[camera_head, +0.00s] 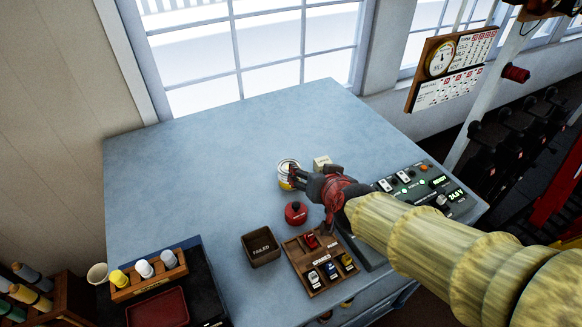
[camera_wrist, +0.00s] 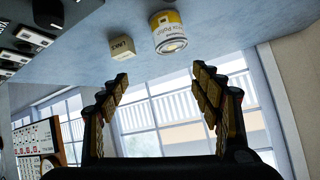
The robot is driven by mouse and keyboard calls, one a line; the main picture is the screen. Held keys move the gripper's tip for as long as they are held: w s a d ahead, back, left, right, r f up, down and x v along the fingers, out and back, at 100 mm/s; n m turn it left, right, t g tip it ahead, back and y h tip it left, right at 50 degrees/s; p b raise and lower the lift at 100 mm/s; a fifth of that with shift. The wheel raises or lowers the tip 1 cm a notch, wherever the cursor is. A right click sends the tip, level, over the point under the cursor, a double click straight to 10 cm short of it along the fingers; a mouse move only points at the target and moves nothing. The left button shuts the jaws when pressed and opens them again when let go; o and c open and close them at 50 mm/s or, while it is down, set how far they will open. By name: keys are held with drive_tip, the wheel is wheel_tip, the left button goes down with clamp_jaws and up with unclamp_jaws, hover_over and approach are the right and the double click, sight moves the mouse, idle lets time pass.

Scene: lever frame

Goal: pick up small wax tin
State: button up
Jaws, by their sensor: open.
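The small wax tin (camera_head: 286,183) is a round yellow and white tin on the blue table, partly covered by my gripper (camera_head: 302,177) in the head view. In the wrist view, which shows the scene upside down, the tin (camera_wrist: 170,34) is beyond the fingertips and apart from them, a little right of the middle of the gap. My gripper (camera_wrist: 160,82) is open, with nothing between its fingers.
A small cream box (camera_head: 321,162) stands close beside the tin; its label shows in the wrist view (camera_wrist: 122,51). A red lidded pot (camera_head: 296,213), a "FAILED" tray (camera_head: 261,260), a compartment tray (camera_head: 302,278) and a control panel (camera_head: 452,210) are nearby. The table's back left is clear.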

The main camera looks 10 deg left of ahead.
sight(289, 171)
drive_tip(key=shift+o, duration=1.2)
drive_tip(key=w+a+f+t+p, duration=0.1)
drive_tip(key=w+a+f, duration=0.2)
drive_tip(key=a, duration=0.3)
drive_tip(key=shift+f+h, duration=0.25)
drive_tip(key=shift+h, duration=0.15)
drive_tip(key=f, duration=0.1)
drive_tip(key=a+f+t+h+p, duration=0.1)
drive_tip(key=f+t+h, duration=0.1)
drive_tip(key=shift+w+a+f+m+p, duration=0.25)
drive_tip(key=shift+a+m+p, duration=0.05)
drive_tip(key=shift+a, duration=0.1)
drive_tip(key=b+x, duration=0.1)
drive_tip(key=x, duration=0.1)
drive_tip(key=b+x, duration=0.1)
drive_tip(key=x, duration=0.4)
drive_tip(key=shift+w+d+f+b, duration=0.25)
drive_tip(key=shift+w+d+b, duration=0.1)
drive_tip(key=shift+d+b, duration=0.05)
drive_tip(key=shift+r, duration=0.15)
drive_tip(key=c, duration=0.3)
drive_tip(key=c, duration=1.2)
drive_tip(key=shift+r, duration=0.1)
drive_tip(key=shift+c, duration=0.2)
